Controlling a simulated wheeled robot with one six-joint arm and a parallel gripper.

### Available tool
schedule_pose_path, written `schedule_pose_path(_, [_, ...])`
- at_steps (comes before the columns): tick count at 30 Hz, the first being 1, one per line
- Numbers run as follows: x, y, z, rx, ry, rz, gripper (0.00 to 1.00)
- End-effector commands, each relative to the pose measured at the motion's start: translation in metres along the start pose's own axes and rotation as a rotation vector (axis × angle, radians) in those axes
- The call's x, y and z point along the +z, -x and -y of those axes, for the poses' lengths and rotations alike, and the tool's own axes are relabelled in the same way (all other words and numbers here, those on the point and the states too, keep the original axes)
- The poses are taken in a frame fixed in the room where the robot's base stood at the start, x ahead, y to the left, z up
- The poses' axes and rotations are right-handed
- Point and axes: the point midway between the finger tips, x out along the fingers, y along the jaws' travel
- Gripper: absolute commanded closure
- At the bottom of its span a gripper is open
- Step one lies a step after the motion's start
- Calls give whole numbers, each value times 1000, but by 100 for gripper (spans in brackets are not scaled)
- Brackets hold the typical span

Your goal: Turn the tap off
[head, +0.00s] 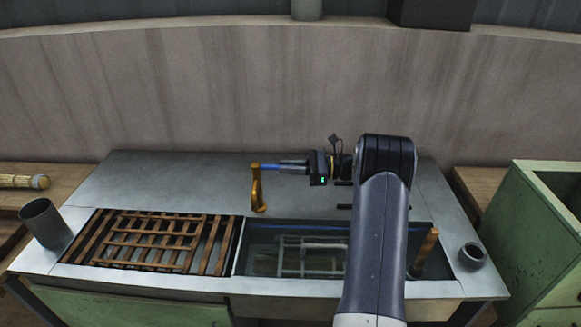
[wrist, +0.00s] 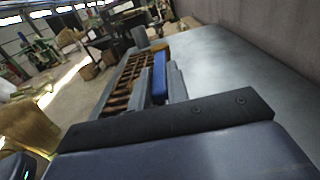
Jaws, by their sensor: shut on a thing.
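The brass-coloured tap (head: 257,190) stands at the back of the metal counter, near the left end of the sink (head: 240,262). A blue lever (head: 269,167) sticks out to the right from the tap's top. My gripper (head: 284,166) reaches in from the right, level, and is shut on this lever. In the wrist view the blue lever (wrist: 159,76) sits between the two grey fingers of my gripper (wrist: 158,92). I cannot make out a stream of water under the tap.
A wooden slatted rack (head: 150,242) lies left of the sink. A grey cup (head: 45,222) stands at the left end, a small dark pot (head: 471,256) at the right. A wooden handle (head: 425,248) rises from the sink. The counter behind the rack is clear.

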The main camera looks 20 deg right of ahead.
Motion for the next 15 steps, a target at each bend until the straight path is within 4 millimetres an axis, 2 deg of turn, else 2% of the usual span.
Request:
schedule_pose_path(2, [1, 0, 0, 1, 1, 0, 100])
schedule_pose_path(3, [1, 0, 0, 1, 1, 0, 82])
schedule_pose_path(9, [1, 0, 0, 1, 1, 0, 66])
schedule_pose_path(11, [0, 0, 0, 0, 1, 0, 62])
schedule_pose_path(15, [0, 0, 0, 0, 1, -1, 62])
